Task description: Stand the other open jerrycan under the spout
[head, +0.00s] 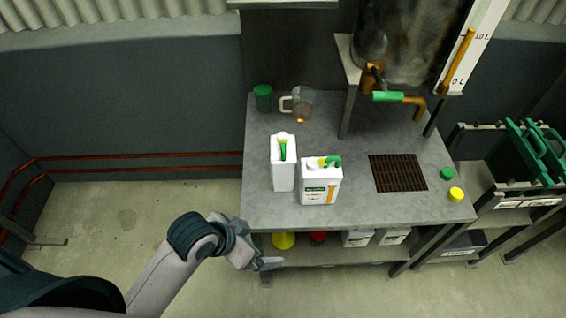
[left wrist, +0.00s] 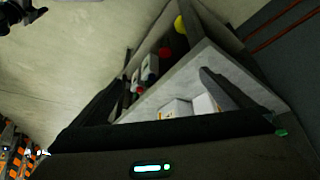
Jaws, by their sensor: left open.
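Two white jerrycans stand upright side by side on the grey table. The left jerrycan (head: 283,170) is turned with its narrow side forward. The right jerrycan (head: 320,185) shows a green and yellow label. Both have green handles; I cannot tell clearly whether their mouths are open. The orange spout (head: 416,104) with its green lever (head: 388,97) hangs over the table near a dark grate (head: 397,172), which is bare. My left gripper (head: 268,264) is open and empty, in front of the table's front edge, apart from both cans. My right gripper is not seen.
A loose green cap (head: 447,174) and yellow cap (head: 456,194) lie right of the grate. A clear jug (head: 302,102) and green container (head: 263,92) stand at the back left. A lower shelf holds a yellow item (head: 284,240) and several others. A rack stands right.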

